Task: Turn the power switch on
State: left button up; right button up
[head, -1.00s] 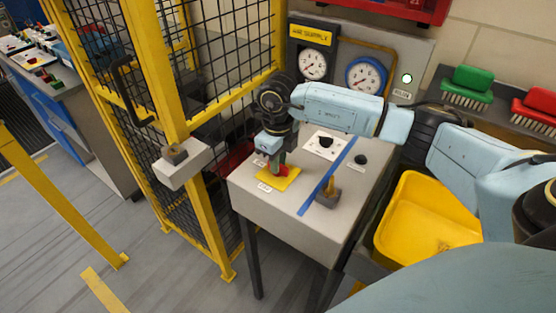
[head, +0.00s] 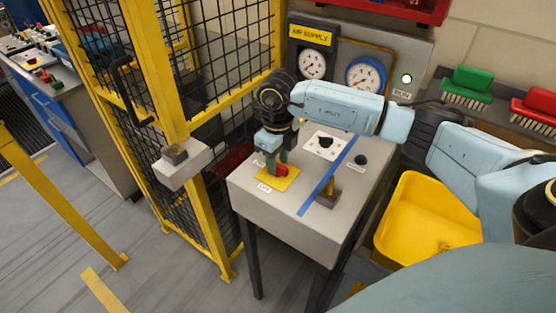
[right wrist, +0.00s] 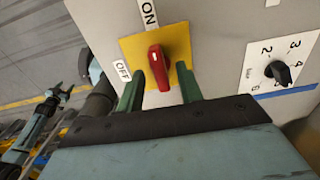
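The power switch is a red handle (right wrist: 156,68) on a yellow plate (right wrist: 183,47), with an ON label (right wrist: 148,13) above it and an OFF label (right wrist: 122,70) to its left in the right wrist view. There the handle stands nearly upright, roughly in line with ON. My right gripper (right wrist: 160,78) is open, its green fingers on either side of the handle with small gaps. In the head view, the handle (head: 282,170) shows beside the right gripper (head: 276,163). My left gripper (right wrist: 60,92) appears small at the left of the right wrist view, its prongs apart.
The grey cabinet top also carries a numbered dial (head: 325,142), a blue stripe (head: 328,176), a lever (head: 328,197) and a black knob (head: 361,160). A yellow mesh fence (head: 190,140) stands left. A yellow bin (head: 420,215) is right. A green RUN lamp (head: 407,78) is lit.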

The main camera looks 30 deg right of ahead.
aim_at(278, 164)
notch_tip(278, 164, up, 13)
jog(key=shift+b, duration=0.35)
jog(key=shift+f, duration=0.1)
dwell(0.3)
